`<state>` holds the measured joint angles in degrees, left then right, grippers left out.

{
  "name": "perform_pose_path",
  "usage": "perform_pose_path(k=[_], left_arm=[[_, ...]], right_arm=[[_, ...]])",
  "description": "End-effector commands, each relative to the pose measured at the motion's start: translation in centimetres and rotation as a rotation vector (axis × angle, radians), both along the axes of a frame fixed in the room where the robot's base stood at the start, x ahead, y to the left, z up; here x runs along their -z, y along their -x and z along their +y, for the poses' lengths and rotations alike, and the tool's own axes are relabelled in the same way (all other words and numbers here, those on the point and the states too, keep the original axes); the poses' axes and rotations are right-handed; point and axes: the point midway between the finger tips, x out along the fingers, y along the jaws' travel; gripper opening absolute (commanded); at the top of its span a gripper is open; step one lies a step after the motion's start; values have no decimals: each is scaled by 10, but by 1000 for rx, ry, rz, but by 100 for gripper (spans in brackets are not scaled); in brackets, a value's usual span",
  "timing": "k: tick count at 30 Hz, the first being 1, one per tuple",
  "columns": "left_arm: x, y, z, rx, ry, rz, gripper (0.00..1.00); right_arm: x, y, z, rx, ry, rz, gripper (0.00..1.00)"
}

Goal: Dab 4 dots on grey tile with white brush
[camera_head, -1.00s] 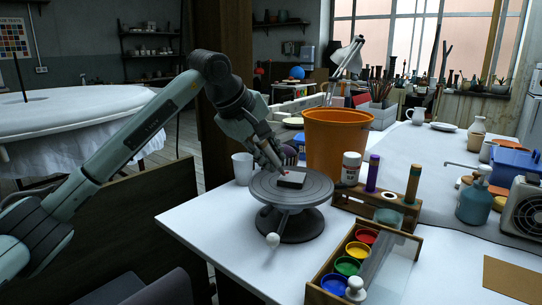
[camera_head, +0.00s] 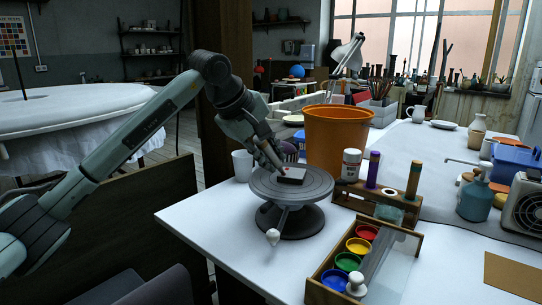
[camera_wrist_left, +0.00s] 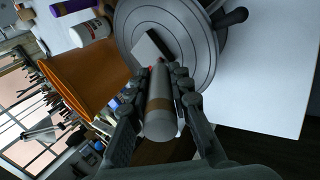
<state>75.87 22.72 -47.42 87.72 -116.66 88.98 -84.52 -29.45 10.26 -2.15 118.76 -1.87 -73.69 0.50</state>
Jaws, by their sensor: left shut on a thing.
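The grey tile (camera_head: 292,176) lies on the round grey turntable (camera_head: 318,190); it also shows in the left wrist view (camera_wrist_left: 155,46). My left gripper (camera_head: 272,160) is at the turntable's left side, tilted down toward the tile. In the left wrist view its fingers (camera_wrist_left: 160,80) are shut on the white brush (camera_wrist_left: 158,122), a pale thick handle with a brown band. The brush's reddish tip is close to the tile's near edge; I cannot tell whether it touches. Dots on the tile are too small to make out. My right gripper is not in view.
An orange bucket (camera_head: 336,140) stands right behind the turntable. A wooden rack (camera_head: 378,205) holds a purple brush (camera_head: 373,170) and a teal-and-orange one (camera_head: 414,180). A tray (camera_head: 318,290) of red, yellow, green and blue paint pots is in front. A white mug (camera_head: 242,165) stands left.

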Motion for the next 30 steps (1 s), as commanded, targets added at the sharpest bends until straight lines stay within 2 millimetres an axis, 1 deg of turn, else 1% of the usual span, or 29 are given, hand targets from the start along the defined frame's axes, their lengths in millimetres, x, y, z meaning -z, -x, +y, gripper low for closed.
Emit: perform_pose_path(k=[14,17,27,30], left_arm=[[-1,0,0,0,0,0,0],[-7,0,0,-1,0,-1,0],[-41,0,1,-1,1,-1,0],[-46,0,0,-1,0,0,0]], right_arm=[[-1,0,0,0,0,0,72],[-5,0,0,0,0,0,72],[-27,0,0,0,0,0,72],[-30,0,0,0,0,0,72]])
